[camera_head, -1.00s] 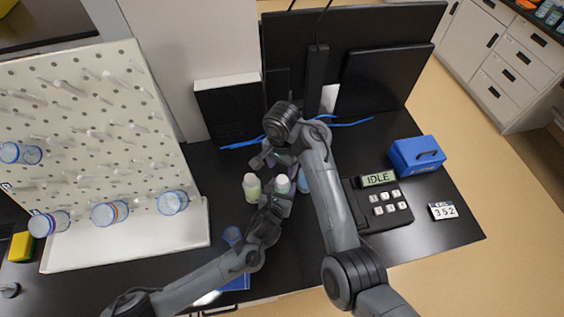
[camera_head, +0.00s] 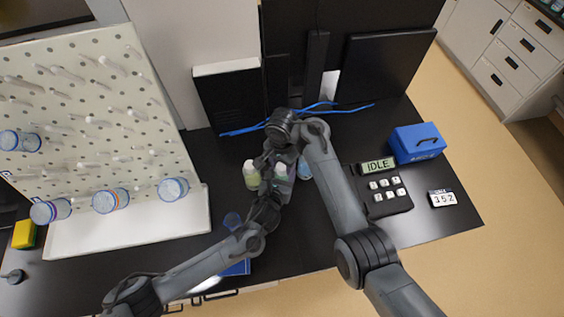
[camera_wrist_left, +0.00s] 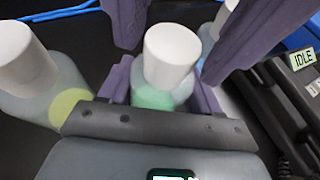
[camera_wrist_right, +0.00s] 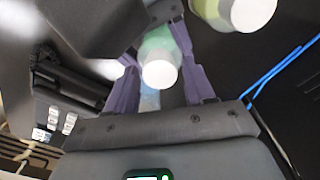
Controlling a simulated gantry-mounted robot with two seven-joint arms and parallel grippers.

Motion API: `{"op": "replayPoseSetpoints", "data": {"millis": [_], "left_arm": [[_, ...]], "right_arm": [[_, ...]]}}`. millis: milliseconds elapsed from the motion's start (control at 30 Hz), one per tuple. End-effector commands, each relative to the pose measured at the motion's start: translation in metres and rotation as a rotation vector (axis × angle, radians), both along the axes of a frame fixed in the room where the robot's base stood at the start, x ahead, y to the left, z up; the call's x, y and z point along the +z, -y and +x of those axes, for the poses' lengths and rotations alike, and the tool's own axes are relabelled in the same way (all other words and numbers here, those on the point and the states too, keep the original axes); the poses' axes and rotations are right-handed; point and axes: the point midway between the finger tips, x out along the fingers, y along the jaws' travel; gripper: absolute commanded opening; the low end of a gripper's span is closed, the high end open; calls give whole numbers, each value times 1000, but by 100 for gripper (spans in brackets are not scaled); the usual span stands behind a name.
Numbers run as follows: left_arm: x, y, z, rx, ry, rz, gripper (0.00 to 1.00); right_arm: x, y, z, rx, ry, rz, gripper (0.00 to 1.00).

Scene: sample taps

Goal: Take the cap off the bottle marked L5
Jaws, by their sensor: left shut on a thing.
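A bottle with green contents and a white cap (camera_head: 281,170) stands upright on the dark bench; the cap is on it, and it also shows in the left wrist view (camera_wrist_left: 171,55). My left gripper (camera_head: 277,184) is shut around its body, a finger on each side. My right gripper (camera_head: 274,160) is open, above and beside it; in the left wrist view its two fingers are apart on either side of the cap. The right wrist view shows the cap (camera_wrist_right: 159,74) between the spread fingers. I cannot read any bottle mark.
A white-capped bottle with yellow-green contents (camera_head: 251,176) stands close on the left, and a bluish one (camera_head: 304,169) close on the right. A keypad device reading IDLE (camera_head: 384,190), a blue box (camera_head: 417,144) and a pegboard (camera_head: 90,130) stand farther out.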

Motion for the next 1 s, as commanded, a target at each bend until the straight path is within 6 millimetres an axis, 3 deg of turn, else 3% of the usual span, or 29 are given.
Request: {"op": "replayPoseSetpoints", "data": {"millis": [33, 300, 467, 667, 1000], "left_arm": [[0, 0, 0, 0, -1, 0, 0], [0, 0, 0, 0, -1, 0, 0], [0, 0, 0, 0, -1, 0, 0], [0, 0, 0, 0, -1, 0, 0], [0, 0, 0, 0, -1, 0, 0]], "right_arm": [[0, 0, 0, 0, 0, 0, 45], [0, 0, 0, 0, 0, 0, 4], [0, 0, 0, 63, 0, 0, 3], [1, 0, 0, 463, 0, -1, 3], [1, 1, 1, 1400, -1, -4, 3]]}}
